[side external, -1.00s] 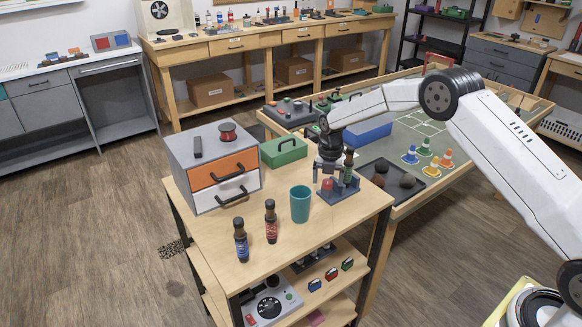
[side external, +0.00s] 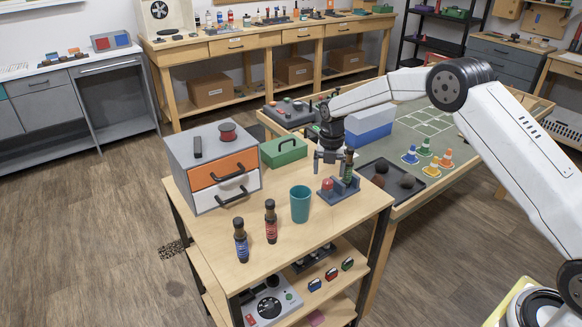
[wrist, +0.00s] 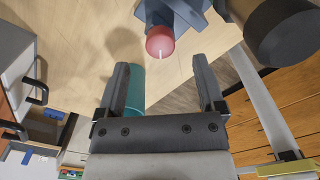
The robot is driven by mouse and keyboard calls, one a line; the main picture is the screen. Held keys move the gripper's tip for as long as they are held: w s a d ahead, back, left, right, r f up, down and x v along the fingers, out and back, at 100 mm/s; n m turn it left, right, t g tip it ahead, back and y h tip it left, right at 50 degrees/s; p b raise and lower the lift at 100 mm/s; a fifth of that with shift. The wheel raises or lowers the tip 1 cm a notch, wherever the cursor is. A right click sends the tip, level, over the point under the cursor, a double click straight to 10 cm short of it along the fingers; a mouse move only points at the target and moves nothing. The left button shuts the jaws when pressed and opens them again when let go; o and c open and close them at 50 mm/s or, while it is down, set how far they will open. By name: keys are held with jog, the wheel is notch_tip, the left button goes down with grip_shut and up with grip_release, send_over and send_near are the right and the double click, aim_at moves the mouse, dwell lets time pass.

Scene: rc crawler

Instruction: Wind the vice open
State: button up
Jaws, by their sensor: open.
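The vice (side external: 343,193) is a blue-grey block with a red round knob (side external: 327,184), standing near the right side of the wooden cart top. A dark bottle with a green band (side external: 348,168) stands upright at the vice; I cannot tell whether it is clamped. My gripper (side external: 328,170) points down above the red knob, open and empty. In the wrist view the red knob (wrist: 160,41) bears a white mark and lies ahead of the open fingers (wrist: 162,76), apart from them. Part of the vice body (wrist: 180,14) is cut off at the top edge.
A drawer box (side external: 190,175) and a green toolbox (side external: 283,152) stand behind. A black tray (side external: 430,181) lies on the bench to the right.

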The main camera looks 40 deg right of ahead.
aim_at(330, 185)
jog(key=shift+r, duration=1.3)
jog(key=shift+s+a+r+m, duration=0.25)
jog(key=shift+s+r+m, duration=0.35)
jog(key=shift+m, duration=0.4)
jog(key=s+a+r+m+t, duration=0.1)
jog(key=s+a+m, duration=0.1)
jog(key=s+m, duration=1)
jog(key=s+a+r+m+t, duration=0.1)
jog(key=s+a+r+m, duration=0.1)
jog(key=s+m, duration=1.1)
jog(key=s, duration=0.3)
jog(key=shift+s+a+r+t, duration=0.15)
jog(key=shift+s+a+t, duration=0.15)
jog(key=shift+s+a, duration=0.05)
